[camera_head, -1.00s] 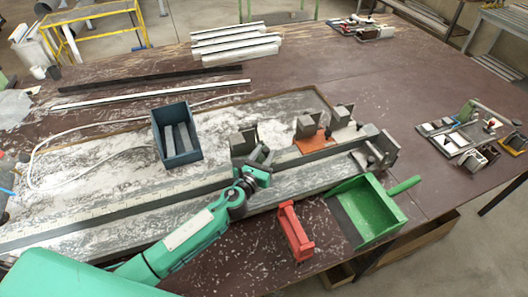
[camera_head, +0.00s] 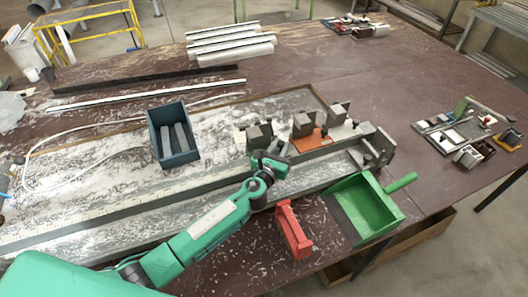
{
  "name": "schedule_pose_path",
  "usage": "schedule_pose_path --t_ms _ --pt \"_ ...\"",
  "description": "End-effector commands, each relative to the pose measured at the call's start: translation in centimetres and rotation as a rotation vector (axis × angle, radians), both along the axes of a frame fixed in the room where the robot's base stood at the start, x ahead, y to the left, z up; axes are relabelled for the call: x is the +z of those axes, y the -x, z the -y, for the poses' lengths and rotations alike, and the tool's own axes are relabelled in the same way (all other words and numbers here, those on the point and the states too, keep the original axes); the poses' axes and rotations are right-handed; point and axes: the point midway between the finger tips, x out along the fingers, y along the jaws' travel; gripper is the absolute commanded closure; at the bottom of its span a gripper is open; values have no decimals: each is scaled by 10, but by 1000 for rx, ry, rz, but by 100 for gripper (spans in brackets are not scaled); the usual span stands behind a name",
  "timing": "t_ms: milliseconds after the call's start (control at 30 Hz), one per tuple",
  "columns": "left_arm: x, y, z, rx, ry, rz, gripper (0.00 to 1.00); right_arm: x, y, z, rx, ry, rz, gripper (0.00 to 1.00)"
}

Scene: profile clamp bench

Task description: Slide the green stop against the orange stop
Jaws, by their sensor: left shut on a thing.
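The green stop (camera_head: 259,136), a dull grey-green block, sits on the long clamp rail left of the orange stop. Its lower part is hidden behind my left gripper (camera_head: 270,157). My left gripper reaches it from the front and is shut on it. The orange stop (camera_head: 311,140) has an orange base plate with a grey block on top. A narrow space shows between the green stop's block and the orange stop; I cannot tell whether their bases touch. My right gripper is not in view.
A grey block stands beyond the orange stop, and a clamp (camera_head: 375,148) sits at the rail's right end. A dark blue bin (camera_head: 155,125) stands at left behind the rail. A red holder (camera_head: 293,232) and a green dustpan-like tray (camera_head: 375,205) lie in front.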

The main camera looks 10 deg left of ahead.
Motion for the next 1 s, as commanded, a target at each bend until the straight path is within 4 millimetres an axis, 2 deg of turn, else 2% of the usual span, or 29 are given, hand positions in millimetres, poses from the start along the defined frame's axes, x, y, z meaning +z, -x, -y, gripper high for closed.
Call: schedule_pose_path --t_ms 100,200,500,533,567,867,1000 --pt "-1 -12 18 -1 1 0 100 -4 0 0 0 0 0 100" --pt "0 -16 24 -1 -2 0 100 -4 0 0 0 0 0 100" --pt "0 -16 25 -1 -2 0 100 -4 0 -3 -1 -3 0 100" --pt "0 -16 25 -2 -2 0 71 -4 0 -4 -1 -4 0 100" --pt "0 -16 25 -2 -2 0 68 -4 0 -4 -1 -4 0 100" --pt "0 -15 24 -1 -2 0 68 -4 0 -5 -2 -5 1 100" --pt "-1 -4 22 -2 -2 -1 68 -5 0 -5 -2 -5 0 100"
